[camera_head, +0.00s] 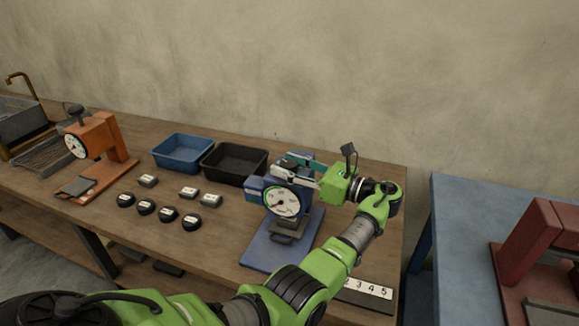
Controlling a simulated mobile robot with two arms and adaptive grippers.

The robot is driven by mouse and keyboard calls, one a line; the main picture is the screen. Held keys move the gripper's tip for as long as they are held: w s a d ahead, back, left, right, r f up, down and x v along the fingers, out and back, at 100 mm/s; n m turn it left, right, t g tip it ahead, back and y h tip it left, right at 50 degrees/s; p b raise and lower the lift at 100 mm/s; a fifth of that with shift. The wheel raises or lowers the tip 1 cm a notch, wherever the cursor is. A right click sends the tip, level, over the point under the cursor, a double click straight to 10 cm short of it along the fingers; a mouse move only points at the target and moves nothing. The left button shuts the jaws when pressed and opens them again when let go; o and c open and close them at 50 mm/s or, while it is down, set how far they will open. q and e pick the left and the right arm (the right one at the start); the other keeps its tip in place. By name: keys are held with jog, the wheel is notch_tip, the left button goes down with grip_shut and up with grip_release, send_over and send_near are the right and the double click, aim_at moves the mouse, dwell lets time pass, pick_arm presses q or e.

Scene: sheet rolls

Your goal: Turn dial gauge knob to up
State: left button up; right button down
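A blue dial gauge (257,196) with a round white face (283,202) stands on a blue base plate (262,253) on the wooden table. A dark red needle shows on the face. My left gripper (280,167) reaches over the gauge's top from the right, its fingers pointing left. The fingers are spaced apart. The gauge's knob cannot be made out; the fingers cover the top, so I cannot tell whether they hold it. My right gripper is not in view.
An orange dial gauge (101,134) with a dark top knob (76,110) stands at left. A blue bin (183,168) and a black bin (213,172) are behind. Several dark round pieces (168,214) and small blocks (188,192) lie mid-table. A numbered strip (376,289) lies front right.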

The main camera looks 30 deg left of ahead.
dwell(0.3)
pick_arm(q)
jog(key=d, duration=1.2)
jog(key=shift+w, duration=0.3)
